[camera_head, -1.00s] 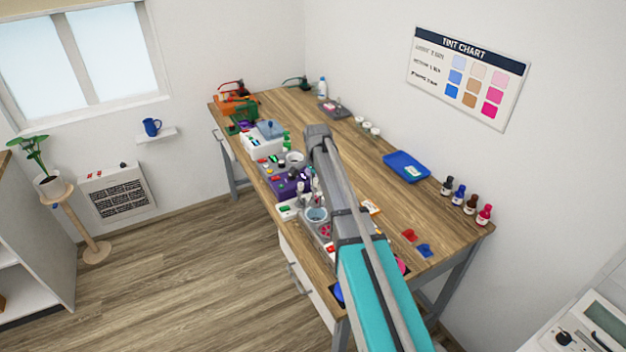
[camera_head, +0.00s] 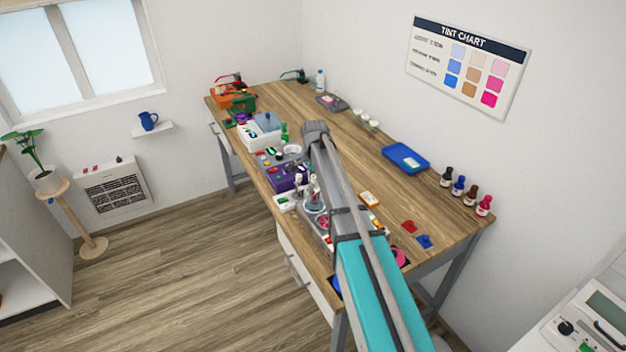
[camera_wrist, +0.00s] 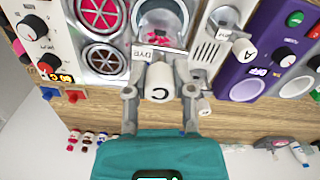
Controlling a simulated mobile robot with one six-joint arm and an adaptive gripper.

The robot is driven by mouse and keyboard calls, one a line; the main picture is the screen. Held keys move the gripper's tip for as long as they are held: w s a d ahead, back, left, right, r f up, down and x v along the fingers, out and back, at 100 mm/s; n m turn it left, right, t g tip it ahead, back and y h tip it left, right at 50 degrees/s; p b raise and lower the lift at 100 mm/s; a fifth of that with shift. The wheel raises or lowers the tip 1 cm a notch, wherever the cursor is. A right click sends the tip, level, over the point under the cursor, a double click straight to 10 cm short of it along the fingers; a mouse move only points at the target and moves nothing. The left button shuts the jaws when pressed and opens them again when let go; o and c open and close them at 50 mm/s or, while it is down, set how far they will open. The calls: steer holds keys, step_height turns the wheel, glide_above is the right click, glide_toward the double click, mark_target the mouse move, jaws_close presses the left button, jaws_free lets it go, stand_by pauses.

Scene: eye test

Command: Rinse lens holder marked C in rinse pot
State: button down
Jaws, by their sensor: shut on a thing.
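My gripper (camera_wrist: 160,92) is shut on the lens holder marked C (camera_wrist: 158,80), a white cap-like piece, in the wrist view. Just beyond it is a round glass pot (camera_wrist: 180,12) with a DYE label (camera_wrist: 166,51) on its near side; something pink shows by the holder. The lower part of holder C is hidden, so I cannot tell if it is inside the pot. A white holder marked A (camera_wrist: 247,55) is to the right. In the head view my arm hides most of the gripper. I cannot make out a pot labelled rinse.
A purple unit (camera_wrist: 273,43) with dials is on the right and a white dial unit (camera_wrist: 38,28) on the left. A blue tray (camera_head: 405,157) and several ink bottles (camera_head: 465,192) stand along the wall. The right-hand bench top has bare room.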

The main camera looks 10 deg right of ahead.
mark_target(314, 199)
steer(key=shift+f+b, duration=3.65)
steer(key=shift+f, duration=0.3)
steer(key=shift+f+b, duration=0.5)
steer(key=shift+b, duration=0.05)
steer(key=shift+r, duration=0.15)
stand_by(2.9)
